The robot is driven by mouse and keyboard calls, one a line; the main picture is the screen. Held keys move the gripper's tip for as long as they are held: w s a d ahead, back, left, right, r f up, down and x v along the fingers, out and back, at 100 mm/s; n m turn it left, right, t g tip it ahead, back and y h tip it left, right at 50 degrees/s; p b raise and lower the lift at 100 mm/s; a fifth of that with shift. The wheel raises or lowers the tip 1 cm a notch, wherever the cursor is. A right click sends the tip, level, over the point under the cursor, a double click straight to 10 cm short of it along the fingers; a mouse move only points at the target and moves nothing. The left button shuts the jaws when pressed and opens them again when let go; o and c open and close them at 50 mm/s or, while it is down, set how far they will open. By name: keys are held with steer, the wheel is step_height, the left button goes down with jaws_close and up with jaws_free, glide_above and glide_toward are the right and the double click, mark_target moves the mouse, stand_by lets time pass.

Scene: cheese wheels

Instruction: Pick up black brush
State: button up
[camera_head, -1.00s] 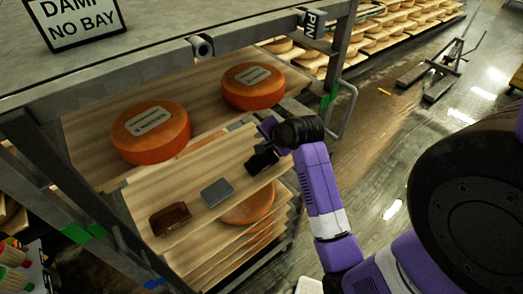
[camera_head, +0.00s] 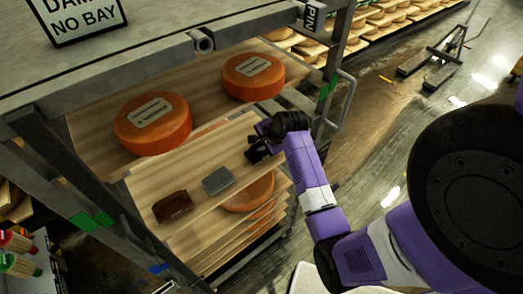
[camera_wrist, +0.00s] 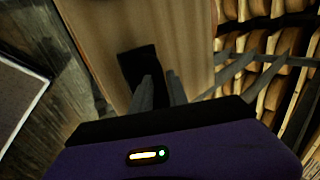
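In the wrist view a flat black block, which looks like the black brush (camera_wrist: 138,63), lies on a pale wooden board. My gripper (camera_wrist: 160,82) points at it with two grey fingers apart. The left finger overlaps the brush's near end in the picture, and the right finger is to its right over bare wood. I cannot tell whether either touches it. In the head view my gripper (camera_head: 258,148) is at the right end of the board (camera_head: 195,178), where its dark parts and the brush are hard to tell apart.
A grey block (camera_head: 218,180) and a brown block (camera_head: 172,207) lie left along the same board. Two orange cheese wheels (camera_head: 153,123) (camera_head: 253,76) sit on the shelf behind. Rack posts (camera_head: 335,75) stand close to the right of my gripper. More boards are stacked below.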

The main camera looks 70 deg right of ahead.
steer(key=shift+f, duration=0.1)
jaws_close()
stand_by(1.4)
